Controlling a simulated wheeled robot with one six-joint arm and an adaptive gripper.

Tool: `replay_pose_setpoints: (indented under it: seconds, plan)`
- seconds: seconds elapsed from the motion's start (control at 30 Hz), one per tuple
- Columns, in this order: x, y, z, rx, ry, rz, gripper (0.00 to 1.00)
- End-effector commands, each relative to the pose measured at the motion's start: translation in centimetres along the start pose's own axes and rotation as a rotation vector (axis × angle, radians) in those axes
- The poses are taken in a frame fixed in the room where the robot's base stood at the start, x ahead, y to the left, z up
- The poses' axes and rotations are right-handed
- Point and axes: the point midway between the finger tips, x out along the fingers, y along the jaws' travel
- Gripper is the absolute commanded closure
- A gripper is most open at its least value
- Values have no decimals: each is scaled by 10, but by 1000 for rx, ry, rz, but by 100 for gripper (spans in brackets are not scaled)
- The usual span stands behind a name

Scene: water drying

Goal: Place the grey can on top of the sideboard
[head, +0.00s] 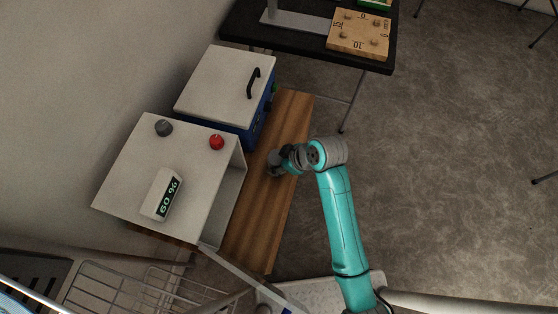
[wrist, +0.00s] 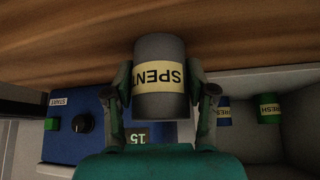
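The grey can (wrist: 160,100), with a yellow label reading SPENT upside down, is between the two fingers of my gripper (wrist: 161,78) in the wrist view. The fingers press on its two sides. In the head view my gripper (head: 281,162) is over the wooden top of the sideboard (head: 287,125), just right of the white box's open side. The can (head: 273,160) shows partly there, small and dark. I cannot tell whether its base touches the wood.
A white open-sided box (head: 140,150) carries a grey knob, a red knob and a display. Blue (wrist: 224,112) and green (wrist: 268,108) cans stand inside it. A blue device (head: 225,85) with a white lid sits behind. Bare wood lies in front.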

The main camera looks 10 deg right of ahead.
Motion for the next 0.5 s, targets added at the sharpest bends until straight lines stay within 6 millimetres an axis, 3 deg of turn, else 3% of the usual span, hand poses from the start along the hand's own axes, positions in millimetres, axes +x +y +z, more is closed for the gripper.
replay_pose_setpoints:
  seconds: [0.03, 0.07, 0.5]
  plan:
    - [0, 0, 0, 0, 0, 0, 29]
    - [0, 0, 0, 0, 0, 0, 21]
    - [-8, 0, -2, 0, 1, 2, 21]
